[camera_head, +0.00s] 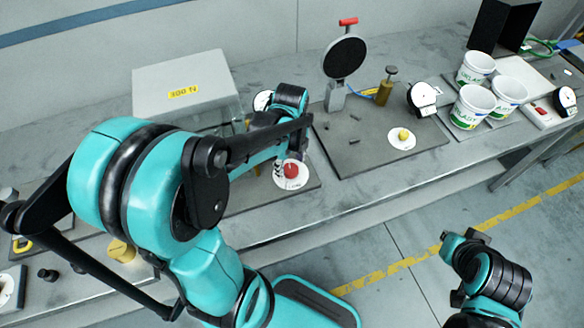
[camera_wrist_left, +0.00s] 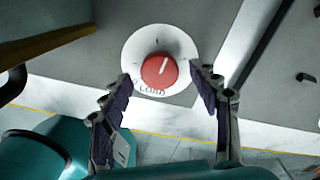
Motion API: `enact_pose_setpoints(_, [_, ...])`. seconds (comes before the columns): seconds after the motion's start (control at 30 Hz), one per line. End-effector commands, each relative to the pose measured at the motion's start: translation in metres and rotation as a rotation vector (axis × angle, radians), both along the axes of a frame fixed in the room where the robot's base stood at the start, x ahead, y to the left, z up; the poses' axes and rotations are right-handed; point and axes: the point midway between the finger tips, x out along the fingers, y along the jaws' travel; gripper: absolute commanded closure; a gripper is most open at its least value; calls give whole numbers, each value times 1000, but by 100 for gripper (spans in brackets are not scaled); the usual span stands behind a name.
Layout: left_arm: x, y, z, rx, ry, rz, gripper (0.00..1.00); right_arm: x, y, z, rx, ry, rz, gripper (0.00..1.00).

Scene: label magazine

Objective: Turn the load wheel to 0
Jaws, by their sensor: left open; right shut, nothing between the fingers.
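The load wheel is a red knob (camera_wrist_left: 159,70) on a white round dial (camera_wrist_left: 183,45) with the word LOAD along its lower edge. A pale line on the knob points up and slightly right in the left wrist view; the dial's marks are too small to read. In the head view the red knob (camera_head: 291,171) sits on a dark plate on the bench. My left gripper (camera_wrist_left: 162,80) is open, its fingertips on either side of the dial's lower half, with the knob between them and no clear contact. My right arm (camera_head: 490,275) shows at lower right; its fingers are not visible.
A grey box with a yellow label (camera_head: 183,93) stands behind my left arm. To the right, a dark plate (camera_head: 350,165) carries a yellow knob (camera_head: 403,135), a black disc on a stand (camera_head: 345,57) and a brass piece (camera_head: 384,90). White tubs (camera_head: 472,106) stand farther right.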

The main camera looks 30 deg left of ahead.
Motion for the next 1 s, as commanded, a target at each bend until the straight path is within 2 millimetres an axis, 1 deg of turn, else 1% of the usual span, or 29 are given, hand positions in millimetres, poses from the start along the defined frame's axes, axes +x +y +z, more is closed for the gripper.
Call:
enact_pose_setpoints(0.03, [0, 0, -7, 0, 0, 0, 39, 0, 0, -4, 0, 0, 0, 100])
enact_pose_setpoints(0.13, [0, 0, -12, 0, 0, 0, 39, 0, 0, -5, 0, 0, 0, 100])
enact_pose_setpoints(0.4, [0, 0, -13, 0, 0, 1, 39, 0, 0, -5, 0, 0, 0, 100])
enact_pose_setpoints(0.43, [0, 0, -13, 0, 0, 1, 44, 0, 0, -5, 0, 0, 0, 100])
enact_pose_setpoints(0.47, [0, 0, -13, 0, 0, 1, 52, 0, 0, -5, 0, 0, 0, 100])
enact_pose_setpoints(0.5, [0, 0, -13, 0, 0, 1, 63, 0, 0, -5, 0, 0, 0, 100])
enact_pose_setpoints(0.57, [0, 0, -13, 0, 0, 1, 78, 0, 0, -5, 0, 0, 0, 100])
enact_pose_setpoints(0.6, [0, 0, -13, 0, 0, 1, 89, 0, 0, -5, 0, 0, 0, 100])
enact_pose_setpoints(0.83, [0, 0, -13, 0, 0, 8, 89, 0, 0, -5, 0, 0, 0, 100])
enact_pose_setpoints(1.0, [0, 0, -13, 0, 0, 54, 89, 0, 0, -4, 0, 0, 0, 100])
